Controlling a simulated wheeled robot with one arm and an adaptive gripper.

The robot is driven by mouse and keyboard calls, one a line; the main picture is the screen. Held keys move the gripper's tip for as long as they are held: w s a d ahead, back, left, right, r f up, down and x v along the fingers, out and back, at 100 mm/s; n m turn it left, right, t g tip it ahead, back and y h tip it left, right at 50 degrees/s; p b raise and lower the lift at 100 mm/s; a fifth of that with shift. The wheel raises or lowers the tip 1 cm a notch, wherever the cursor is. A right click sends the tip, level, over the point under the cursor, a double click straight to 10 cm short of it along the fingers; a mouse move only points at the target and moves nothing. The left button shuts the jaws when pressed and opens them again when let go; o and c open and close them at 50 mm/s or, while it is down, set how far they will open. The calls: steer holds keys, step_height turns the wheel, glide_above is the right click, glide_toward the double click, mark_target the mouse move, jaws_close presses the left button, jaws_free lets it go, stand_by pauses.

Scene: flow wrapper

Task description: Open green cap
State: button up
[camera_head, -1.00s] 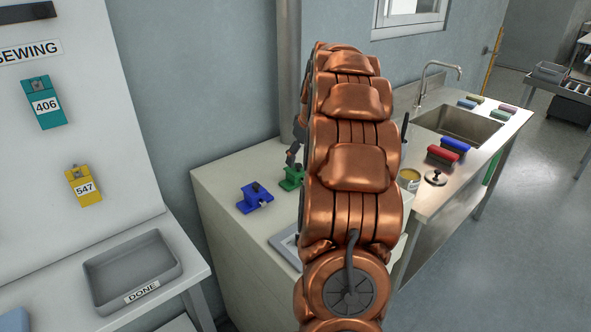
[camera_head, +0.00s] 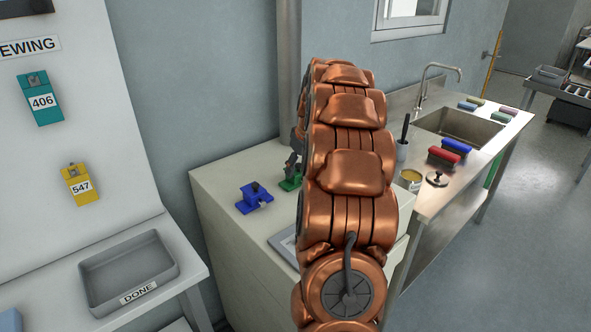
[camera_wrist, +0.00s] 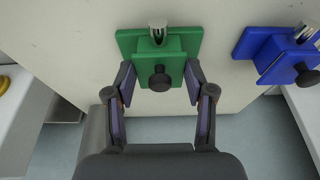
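A green block-shaped fixture (camera_wrist: 183,43) with a black round knob and a shiny metal pin sits at the top centre of the wrist view. In the head view the green fixture (camera_head: 287,184) shows only partly, left of my arm, on the pale cabinet top. My gripper (camera_wrist: 159,75) is open, with one finger on each side of the fixture's front part and the knob between them. I cannot tell whether the fingers touch it. In the head view a small dark part of my gripper shows just above the fixture; my arm hides the rest.
A similar blue fixture (camera_head: 254,199) stands close beside the green one; in the wrist view it (camera_wrist: 280,53) is at the right. A grey tray (camera_head: 283,243) lies partly behind my arm. A tin (camera_head: 410,181), brushes and a sink (camera_head: 462,127) are to the right.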

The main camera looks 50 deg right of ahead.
steer(key=shift+w+r, duration=0.1)
steer(key=shift+c, duration=0.2)
steer(key=shift+w+r, duration=0.25)
steer(key=shift+r, duration=0.2)
steer(key=shift+w+d+r, duration=0.15)
steer(key=shift+w+r, duration=0.4)
steer(key=shift+w, duration=0.15)
steer(key=shift+w+r, duration=0.1)
steer(key=shift+w, duration=0.2)
steer(key=shift+c, duration=1.4)
steer(key=shift+w+r, duration=0.15)
steer(key=shift+w, duration=0.35)
steer(key=shift+w+d, duration=0.2)
steer(key=shift+w, duration=1)
steer(key=shift+w+d+f, duration=0.1)
steer(key=shift+w+f, duration=0.25)
steer(key=shift+w, duration=0.15)
steer(key=shift+w+f, duration=0.45)
steer(key=shift+f, duration=0.05)
